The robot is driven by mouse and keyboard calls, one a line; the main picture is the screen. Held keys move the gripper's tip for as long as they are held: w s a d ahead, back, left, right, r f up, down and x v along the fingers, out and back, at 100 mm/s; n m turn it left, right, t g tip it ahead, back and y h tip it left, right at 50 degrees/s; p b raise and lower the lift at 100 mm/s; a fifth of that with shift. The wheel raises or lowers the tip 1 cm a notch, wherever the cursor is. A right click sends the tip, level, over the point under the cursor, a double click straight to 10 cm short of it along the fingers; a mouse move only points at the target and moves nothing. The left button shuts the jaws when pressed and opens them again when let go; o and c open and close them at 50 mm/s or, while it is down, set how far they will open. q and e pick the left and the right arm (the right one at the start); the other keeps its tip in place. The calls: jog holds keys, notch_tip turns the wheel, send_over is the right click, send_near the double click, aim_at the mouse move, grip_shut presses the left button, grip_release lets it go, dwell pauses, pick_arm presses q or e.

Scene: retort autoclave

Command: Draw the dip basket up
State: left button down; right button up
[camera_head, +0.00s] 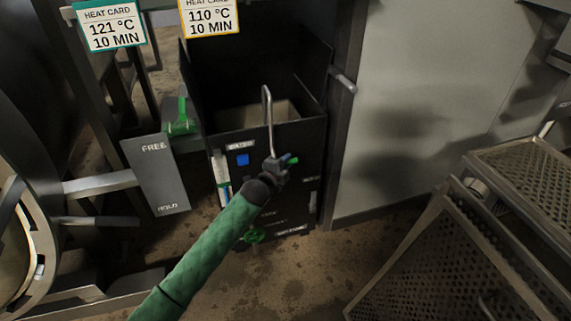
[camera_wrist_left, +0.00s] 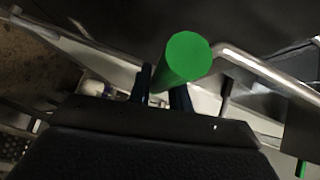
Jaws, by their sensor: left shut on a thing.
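The dip basket's bent metal rod (camera_head: 268,110) rises over the front rim of a dark tank (camera_head: 315,135) and comes down outside its front wall. A green grip (camera_head: 292,160) is at its lower end. My left gripper (camera_head: 283,163) is shut on this grip in front of the tank. In the left wrist view the green grip (camera_wrist_left: 186,58) sits between the two fingers (camera_wrist_left: 162,90), with the metal rod (camera_wrist_left: 255,65) to its right. The basket itself is hidden inside the tank. My right gripper is not in view.
A grey box (camera_head: 157,175) marked FREE and HOLD, with a green lever (camera_head: 182,115) beside it, stands left of the tank. Two heat cards (camera_head: 110,25) hang above. Perforated metal trays (camera_head: 450,265) are at the right. Floor (camera_head: 310,270) shows between tank and trays.

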pick_arm(q)
jog(key=shift+w+r+p, duration=0.1)
jog(key=shift+r+p, duration=1.15)
jog(key=shift+r, duration=0.6)
jog(key=shift+r+p, duration=1.15)
jog(key=shift+r, duration=0.35)
jog(key=c, duration=1.3)
grip_release()
jog(key=shift+f, duration=0.2)
jog(key=v, duration=0.8)
